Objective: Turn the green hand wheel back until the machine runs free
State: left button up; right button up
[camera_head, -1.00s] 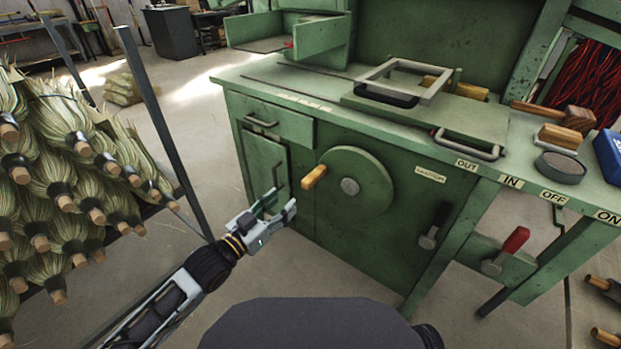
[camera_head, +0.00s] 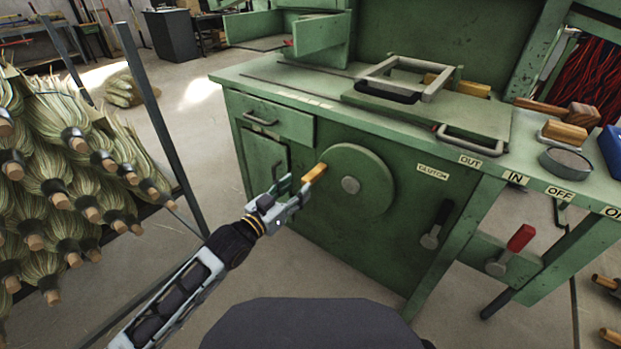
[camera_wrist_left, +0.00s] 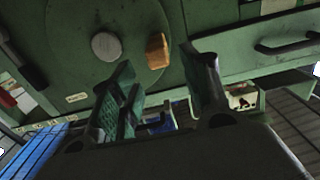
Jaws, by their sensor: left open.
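The green hand wheel (camera_head: 352,203) is a round disc on the front of the green machine, with a grey hub (camera_head: 350,185) at its middle. Its wooden handle (camera_head: 314,173) sticks out on the upper left side of the disc. My left gripper (camera_head: 297,189) is open, just below and left of the handle, with its fingers pointing at it. In the left wrist view the handle (camera_wrist_left: 157,51) shows beyond the open fingers (camera_wrist_left: 163,82), and nothing is between them. The wheel (camera_wrist_left: 120,25) fills the top left there. My right gripper is not in view.
A rack of brooms (camera_head: 70,190) stands at the left. A black lever (camera_head: 436,225) and a red-handled lever (camera_head: 511,250) are right of the wheel. The bench top (camera_head: 235,77) holds a metal frame (camera_head: 408,75). The floor before the machine is open.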

aim_at(310, 175)
pick_arm(q)
jog(key=shift+w+d, duration=0.4)
jog(key=shift+w, duration=0.2)
jog(key=shift+w+d+b, duration=0.4)
jog(key=shift+w, duration=0.15)
jog(key=shift+b+x, duration=0.55)
jog(key=shift+x, duration=1.15)
jog(key=shift+w+d, duration=0.35)
jog(key=shift+w, duration=0.1)
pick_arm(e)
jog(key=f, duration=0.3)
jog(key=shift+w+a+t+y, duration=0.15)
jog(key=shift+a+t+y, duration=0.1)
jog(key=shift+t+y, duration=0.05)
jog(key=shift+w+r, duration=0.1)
pick_arm(q)
jog(key=c, duration=0.4)
grip_shut()
